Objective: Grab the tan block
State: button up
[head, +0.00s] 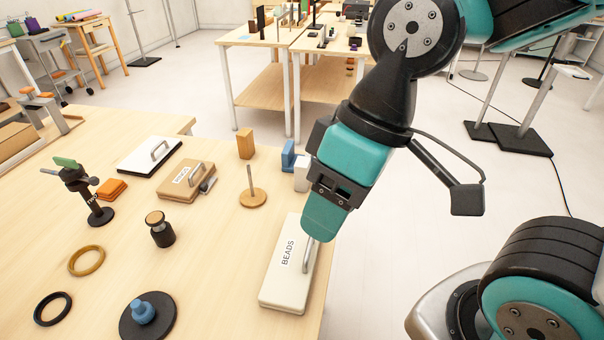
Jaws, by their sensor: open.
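The tan block (245,143) stands upright near the far edge of the light wooden table (220,270), left of my gripper. My gripper (322,228) points down over the cream box lid labelled BEADS (283,285) at the table's right edge. It is open, and no block is between its fingers. Its fingers overlap the lid's metal handle (307,255) in the picture; I cannot tell whether they touch it. The tan block is apart from the gripper and fully in view.
A blue block (288,155) and a white block (301,173) stand between the tan block and my arm. A wooden disc with a peg (252,198) stands in front. A tan labelled box with a handle (186,181) lies to the left.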

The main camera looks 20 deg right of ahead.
aim_at(244, 137)
jog(key=u, duration=1.4)
jog(key=k, duration=0.8)
jog(key=z, duration=0.75)
jog(key=i, duration=1)
